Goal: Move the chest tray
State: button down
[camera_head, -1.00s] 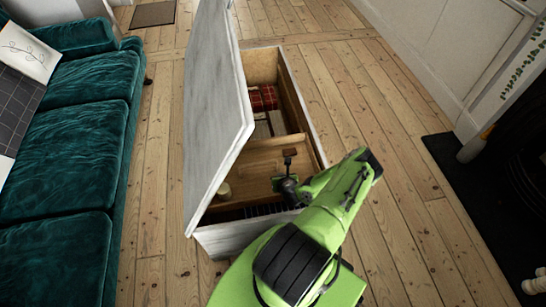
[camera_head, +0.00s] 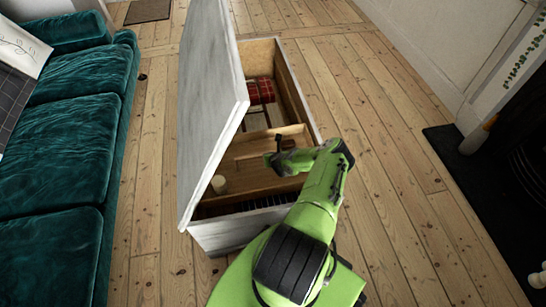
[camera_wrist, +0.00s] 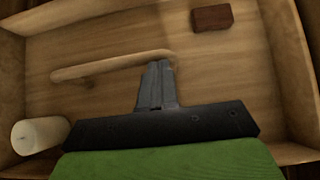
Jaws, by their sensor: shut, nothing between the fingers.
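The wooden chest tray (camera_head: 240,181) sits inside the open chest (camera_head: 243,234), at its near end. In the wrist view the tray's floor (camera_wrist: 98,95) fills most of the picture, with a side wall (camera_wrist: 286,62) at right. A pale candle (camera_wrist: 39,135) and a dark brown block (camera_wrist: 212,18) lie in it. A pale wooden bar (camera_wrist: 105,65) crosses it beyond my fingers. My gripper (camera_wrist: 158,82) is shut and empty over the tray, its tips close to the bar; I cannot tell whether they touch. My gripper (camera_head: 270,161) also shows in the head view.
The chest's raised grey lid (camera_head: 212,110) leans over its left side. A red tartan item (camera_head: 260,91) lies in the chest beyond the tray. A green sofa (camera_head: 68,145) stands left. Bare floorboards (camera_head: 385,170) lie right, before a dark hearth (camera_head: 480,190).

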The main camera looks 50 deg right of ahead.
jog(key=w+d+b, duration=0.3)
jog(key=w+d, duration=0.4)
jog(key=w, duration=0.1)
jog(key=shift+w+b, duration=0.25)
jog(key=shift+b, duration=0.05)
jog(key=shift+s+f, duration=0.1)
